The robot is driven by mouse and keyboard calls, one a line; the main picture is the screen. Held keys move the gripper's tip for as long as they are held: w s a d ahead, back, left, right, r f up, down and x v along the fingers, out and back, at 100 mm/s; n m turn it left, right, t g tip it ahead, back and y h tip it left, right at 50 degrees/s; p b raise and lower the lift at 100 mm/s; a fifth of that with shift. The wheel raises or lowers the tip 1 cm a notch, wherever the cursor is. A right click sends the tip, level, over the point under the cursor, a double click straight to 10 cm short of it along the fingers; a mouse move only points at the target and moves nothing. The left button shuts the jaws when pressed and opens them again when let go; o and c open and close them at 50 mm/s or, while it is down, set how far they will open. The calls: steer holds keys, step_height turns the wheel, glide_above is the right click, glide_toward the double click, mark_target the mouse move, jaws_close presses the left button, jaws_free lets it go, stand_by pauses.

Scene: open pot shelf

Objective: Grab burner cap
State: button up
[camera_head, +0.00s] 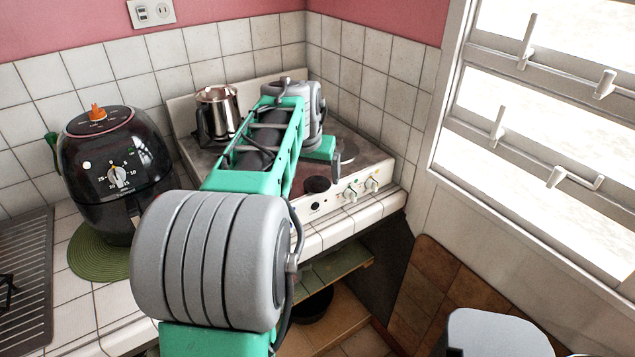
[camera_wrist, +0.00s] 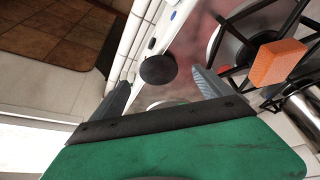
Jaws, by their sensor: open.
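The burner cap, a dark round disc (camera_head: 317,184), lies at the front edge of the stove top, left of the knobs in the head view. In the wrist view the burner cap (camera_wrist: 158,69) shows ahead of and between my two fingertips. My gripper (camera_wrist: 160,82) is open with nothing between its fingers. Whether a finger touches the cap cannot be told. In the head view my arm hides much of the stove.
The stove (camera_head: 374,168) has a metal pot (camera_head: 218,112) at its back left. An orange block (camera_wrist: 278,62) is by the burner grate in the wrist view. A black air fryer (camera_head: 115,165) stands on a green mat (camera_head: 92,262). A window (camera_head: 550,110) is at right.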

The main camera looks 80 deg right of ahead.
mark_target(317, 183)
steer(key=x, duration=0.4)
steer(key=shift+s+d+p, duration=0.1)
steer(key=shift+s+p, duration=0.1)
steer(key=shift+p, duration=0.1)
steer(key=shift+c, duration=0.4)
steer(key=c, duration=1.4)
steer(key=shift+r, duration=0.2)
steer(key=shift+c, duration=0.2)
